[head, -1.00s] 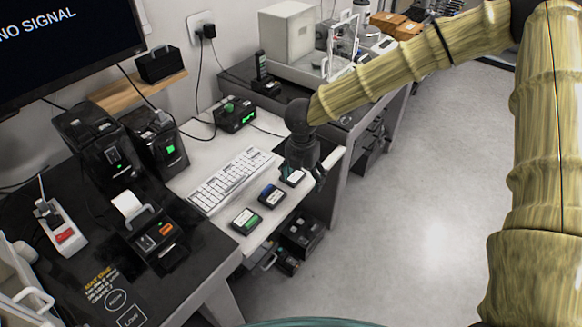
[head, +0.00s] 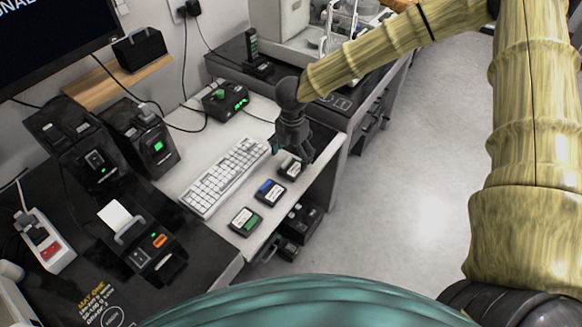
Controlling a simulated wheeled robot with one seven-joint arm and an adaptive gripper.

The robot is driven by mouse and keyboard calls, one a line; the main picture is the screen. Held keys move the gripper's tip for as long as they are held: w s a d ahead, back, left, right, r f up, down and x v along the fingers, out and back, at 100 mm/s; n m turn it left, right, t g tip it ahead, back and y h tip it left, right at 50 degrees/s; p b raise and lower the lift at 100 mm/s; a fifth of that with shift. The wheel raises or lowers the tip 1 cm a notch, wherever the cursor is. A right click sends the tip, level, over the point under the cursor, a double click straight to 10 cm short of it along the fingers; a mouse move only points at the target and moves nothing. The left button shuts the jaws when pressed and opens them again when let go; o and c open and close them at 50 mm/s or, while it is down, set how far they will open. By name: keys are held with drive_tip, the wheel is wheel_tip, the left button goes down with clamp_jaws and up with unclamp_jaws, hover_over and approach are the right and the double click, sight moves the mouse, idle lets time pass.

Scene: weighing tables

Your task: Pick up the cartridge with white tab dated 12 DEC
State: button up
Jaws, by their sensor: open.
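Three small dark cartridges lie in a row near the front edge of the white table. The farthest cartridge (head: 291,168) has a pale, whitish top, the middle one (head: 270,192) is blue and white, and the nearest one (head: 245,221) is green and white. Dates on them are too small to read. My gripper (head: 293,154) points down, open and empty, at the farthest cartridge. Its fingers hide part of that cartridge's far side, and I cannot tell whether they touch it.
A white keyboard (head: 224,178) lies left of the cartridges. A black box with a green display (head: 226,100) stands behind. A black printer-like device (head: 143,241) is at the left. Open floor (head: 420,190) lies to the right.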

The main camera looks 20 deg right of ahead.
sight(292, 167)
drive_tip(key=shift+s+f, duration=0.1)
drive_tip(key=shift+f, duration=0.25)
drive_tip(key=shift+d+f+p, duration=0.1)
drive_tip(key=shift+f+p, duration=0.6)
drive_tip(key=shift+f, duration=1.55)
drive_tip(key=shift+c, duration=0.2)
drive_tip(key=c, duration=1.1)
drive_tip(key=shift+r, duration=0.15)
